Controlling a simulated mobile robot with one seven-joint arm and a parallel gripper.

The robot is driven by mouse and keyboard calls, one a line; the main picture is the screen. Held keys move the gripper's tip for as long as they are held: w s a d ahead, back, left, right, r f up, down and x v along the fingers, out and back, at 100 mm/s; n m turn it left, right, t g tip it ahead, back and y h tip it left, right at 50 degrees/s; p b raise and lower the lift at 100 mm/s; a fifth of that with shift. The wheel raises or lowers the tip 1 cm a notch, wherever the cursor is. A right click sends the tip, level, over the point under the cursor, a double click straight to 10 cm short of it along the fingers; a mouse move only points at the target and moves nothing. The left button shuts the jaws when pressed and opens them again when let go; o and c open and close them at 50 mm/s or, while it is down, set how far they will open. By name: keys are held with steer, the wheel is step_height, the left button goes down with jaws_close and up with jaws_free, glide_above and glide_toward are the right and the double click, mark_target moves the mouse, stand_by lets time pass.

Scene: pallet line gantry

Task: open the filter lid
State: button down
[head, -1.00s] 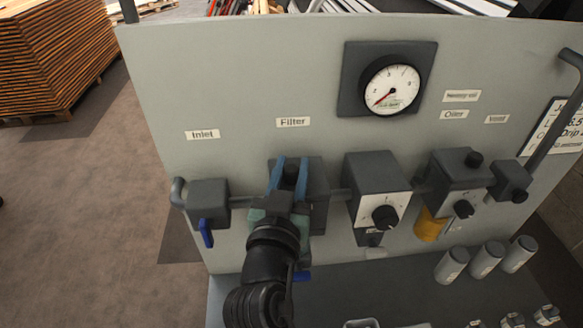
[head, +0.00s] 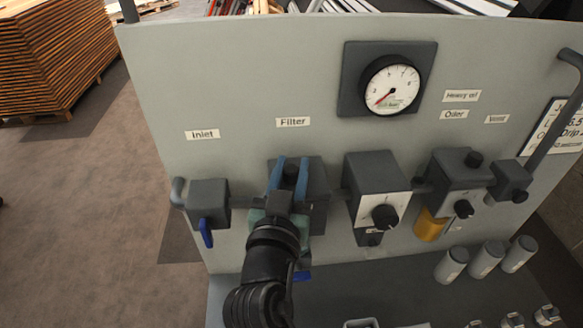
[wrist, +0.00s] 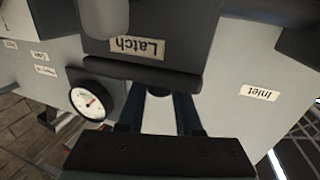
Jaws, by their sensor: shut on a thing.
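The filter unit (head: 318,180) is a dark box on the grey panel, under the "Filter" label (head: 293,122). My gripper (head: 289,164) is in front of it, with its blue fingers on either side of a dark knob (head: 290,173) near the top of the unit. The fingers are shut on this knob. In the wrist view, which is upside down, my gripper (wrist: 160,97) reaches under a dark bar (wrist: 142,75). A "Latch" label (wrist: 137,47) shows on the dark body beside the bar. My arm hides the unit's lower front. The lid looks closed, though its seam is not clear.
An inlet valve (head: 208,202) with a blue handle is close on the left. A regulator box (head: 375,178) with a black knob is close on the right, then the oiler (head: 458,175). A pressure gauge (head: 390,87) is above. Several grey cylinders (head: 487,259) stand at lower right.

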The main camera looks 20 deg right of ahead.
steer(key=w+a+b, duration=0.2)
steer(key=a+b, duration=0.3)
steer(key=a, duration=0.4)
steer(key=shift+w, duration=0.35)
steer(key=c, duration=0.6)
jaws_free()
steer(key=shift+a, duration=0.1)
